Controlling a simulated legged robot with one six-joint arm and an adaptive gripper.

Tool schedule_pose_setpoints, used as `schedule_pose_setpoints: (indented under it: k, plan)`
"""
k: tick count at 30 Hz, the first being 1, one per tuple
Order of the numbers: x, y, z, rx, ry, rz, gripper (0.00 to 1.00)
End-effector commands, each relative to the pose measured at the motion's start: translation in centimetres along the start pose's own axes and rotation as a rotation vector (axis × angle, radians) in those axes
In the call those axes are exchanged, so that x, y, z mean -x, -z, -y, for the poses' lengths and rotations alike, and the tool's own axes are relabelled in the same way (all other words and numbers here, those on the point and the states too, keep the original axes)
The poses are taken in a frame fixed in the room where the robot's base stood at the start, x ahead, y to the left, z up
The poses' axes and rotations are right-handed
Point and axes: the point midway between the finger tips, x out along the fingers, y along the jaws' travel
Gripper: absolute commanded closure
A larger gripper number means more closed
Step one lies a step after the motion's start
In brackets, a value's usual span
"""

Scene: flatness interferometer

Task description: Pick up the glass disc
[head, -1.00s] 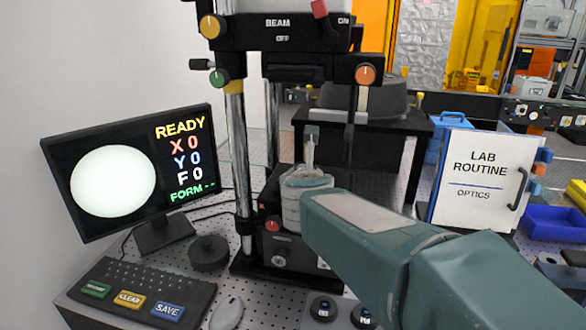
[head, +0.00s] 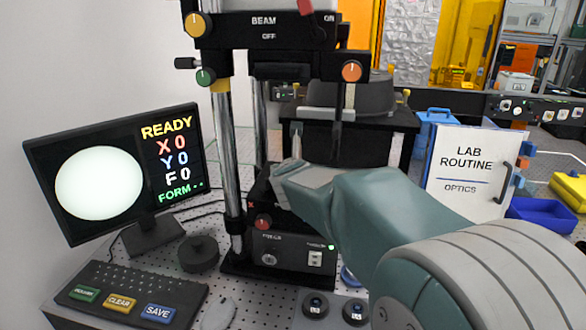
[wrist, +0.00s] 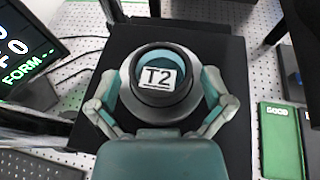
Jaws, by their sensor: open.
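In the wrist view, a round disc (wrist: 157,58) with a teal face and a white T2 label sits in a dark round holder (wrist: 178,97) on a black plate (wrist: 225,60). I take it to be the glass disc. My gripper (wrist: 160,80) is open, with one finger on each side of the disc and holder. I cannot tell whether the fingers touch them. In the head view, my arm hides the disc.
A black instrument frame with a chrome post (head: 224,150) rises close around my arm. A monitor (head: 115,170) and keyboard (head: 130,292) stand at left. A Lab Routine board (head: 465,165) stands at right. A green GOOD pad (wrist: 282,140) lies right in the wrist view.

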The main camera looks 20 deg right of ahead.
Motion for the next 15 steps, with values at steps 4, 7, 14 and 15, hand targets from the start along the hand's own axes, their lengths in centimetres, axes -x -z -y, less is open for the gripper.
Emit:
schedule_pose_setpoints:
  k: [4, 7, 14, 15]
  plan:
    - [0.02, 0.01, 0.0, 0.0, 0.0, 0.0, 0.45]
    - [0.02, 0.02, 0.0, 0.0, 0.0, -0.001, 0.71]
    - [0.02, 0.05, 0.0, 0.0, 0.0, -0.001, 0.72]
    - [0.02, 0.05, 0.01, 0.0, 0.0, -0.001, 0.72]
